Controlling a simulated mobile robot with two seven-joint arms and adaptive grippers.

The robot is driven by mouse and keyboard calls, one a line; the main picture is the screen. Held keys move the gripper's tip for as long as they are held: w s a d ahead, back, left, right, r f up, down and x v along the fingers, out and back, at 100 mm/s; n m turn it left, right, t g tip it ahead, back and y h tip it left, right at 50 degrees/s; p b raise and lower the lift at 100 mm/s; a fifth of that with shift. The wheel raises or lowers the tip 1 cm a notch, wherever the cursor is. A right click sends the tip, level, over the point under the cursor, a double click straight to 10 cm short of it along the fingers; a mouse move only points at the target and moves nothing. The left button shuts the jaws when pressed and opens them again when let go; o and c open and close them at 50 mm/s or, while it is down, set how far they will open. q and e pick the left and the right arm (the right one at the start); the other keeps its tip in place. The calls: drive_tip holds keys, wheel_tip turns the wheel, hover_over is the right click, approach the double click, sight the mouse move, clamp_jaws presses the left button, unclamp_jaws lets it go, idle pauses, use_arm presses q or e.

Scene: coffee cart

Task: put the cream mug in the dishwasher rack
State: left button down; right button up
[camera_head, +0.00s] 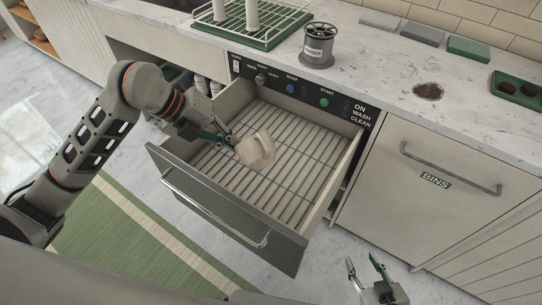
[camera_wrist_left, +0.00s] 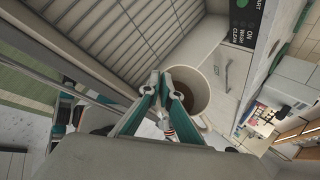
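The cream mug (camera_head: 256,150) is over the open dishwasher drawer in the head view, tilted on its side. My left gripper (camera_head: 229,141) is at the mug, with its fingers closed on the mug's rim. In the left wrist view the mug (camera_wrist_left: 201,88) shows its open mouth with a brown stain inside, and the left gripper's fingertips (camera_wrist_left: 164,80) meet at its rim. The dishwasher rack (camera_head: 300,153) is a slatted floor in the pulled-out drawer. I cannot tell whether the mug touches the slats. My right gripper (camera_head: 367,268) is open and empty, low in front of the bins cabinet.
The drawer front (camera_head: 225,210) with its handle stands out into the room. The rack's right and back parts are clear.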

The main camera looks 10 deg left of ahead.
use_arm(q)
drive_tip(key=w+d+m, duration=0.1)
drive_tip(key=m, duration=0.1)
drive_tip(key=w+d+r+m, duration=0.1)
drive_tip(key=d+m, duration=0.1)
drive_tip(key=m, duration=0.1)
drive_tip(key=w+d+m, duration=0.1)
drive_tip(key=w+m, duration=0.1)
drive_tip(key=m, duration=0.1)
drive_tip(key=shift+d+r+y+b, duration=0.15)
drive_tip(key=shift+d+y+b, duration=0.1)
drive_tip(key=shift+y+b, duration=0.05)
drive_tip(key=w+m+t+h, duration=0.2)
drive_tip(key=w+m+h, duration=0.1)
drive_tip(key=w+m, duration=0.4)
drive_tip(key=f+b, duration=0.1)
drive_tip(key=f, duration=0.5)
drive_tip(key=f+m+b, duration=0.1)
drive_tip(key=f, duration=0.6)
drive_tip(key=f+m+b, duration=0.1)
drive_tip(key=f, duration=0.6)
drive_tip(key=shift+s+a+f+b, duration=0.15)
drive_tip(key=shift+a+b, duration=0.2)
drive_tip(key=c, duration=2.3)
unclamp_jaws()
drive_tip(key=shift+a, duration=0.1)
drive_tip(key=v, duration=1.2)
drive_tip(key=shift+p, duration=0.35)
